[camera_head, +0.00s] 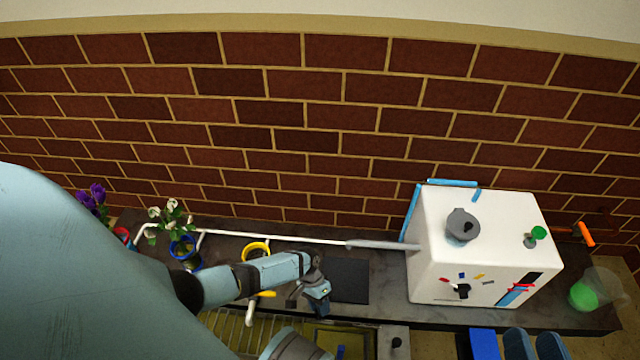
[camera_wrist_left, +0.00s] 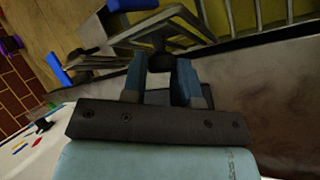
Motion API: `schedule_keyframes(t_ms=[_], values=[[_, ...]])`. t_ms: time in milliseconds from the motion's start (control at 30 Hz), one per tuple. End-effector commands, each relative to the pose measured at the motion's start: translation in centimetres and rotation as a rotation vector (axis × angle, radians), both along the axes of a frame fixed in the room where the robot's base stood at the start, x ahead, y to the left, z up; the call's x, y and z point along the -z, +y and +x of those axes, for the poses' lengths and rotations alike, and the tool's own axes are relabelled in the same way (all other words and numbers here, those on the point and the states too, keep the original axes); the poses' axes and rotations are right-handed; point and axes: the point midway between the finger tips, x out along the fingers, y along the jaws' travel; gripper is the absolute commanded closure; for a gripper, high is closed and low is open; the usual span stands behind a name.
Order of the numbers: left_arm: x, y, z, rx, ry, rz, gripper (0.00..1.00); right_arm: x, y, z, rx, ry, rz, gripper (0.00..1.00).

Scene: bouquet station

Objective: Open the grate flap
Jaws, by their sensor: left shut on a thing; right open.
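The grate (camera_head: 228,330) is a row of thin metal slats over a yellowish recess along the front of the counter. Its bars (camera_wrist_left: 258,15) also show in the wrist view. My left gripper (camera_head: 318,292) is above the counter's front edge beside the grate. In the wrist view the left gripper (camera_wrist_left: 160,72) is shut on a dark knob-like handle between its fingers. A metal bar frame (camera_wrist_left: 185,25), seemingly the grate flap, stands just beyond the fingers. I cannot tell how far the flap is tilted. My right gripper is not identifiable in these views.
A white box (camera_head: 450,230) with a grey knob stands on the counter at the right, with a green cup (camera_head: 583,296) beside it. Flowers in a blue ring holder (camera_head: 182,246) and a yellow ring (camera_head: 257,247) are at the left. A dark mat (camera_head: 349,281) is bare.

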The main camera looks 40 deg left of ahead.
Motion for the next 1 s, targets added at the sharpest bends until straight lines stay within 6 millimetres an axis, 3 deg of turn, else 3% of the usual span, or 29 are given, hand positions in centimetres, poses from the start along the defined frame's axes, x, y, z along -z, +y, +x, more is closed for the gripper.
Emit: schedule_keyframes(t_ms=[333,867,900,1000], values=[[0.6,1.5,1.3,-0.001,0.001,0.012,1.00,0.6,0.1,-0.2,-0.007,0.013,-0.009,0.57],[0.8,2.0,1.1,0.000,0.009,0.017,1.00,0.1,0.0,0.2,-0.007,-0.009,-0.015,0.57],[0.8,2.0,1.1,0.000,0.009,0.017,0.70,0.2,0.0,0.2,-0.007,-0.007,-0.015,0.57],[0.8,1.9,1.1,0.000,0.009,0.017,0.49,0.4,0.0,0.2,-0.007,-0.003,-0.016,0.57]])
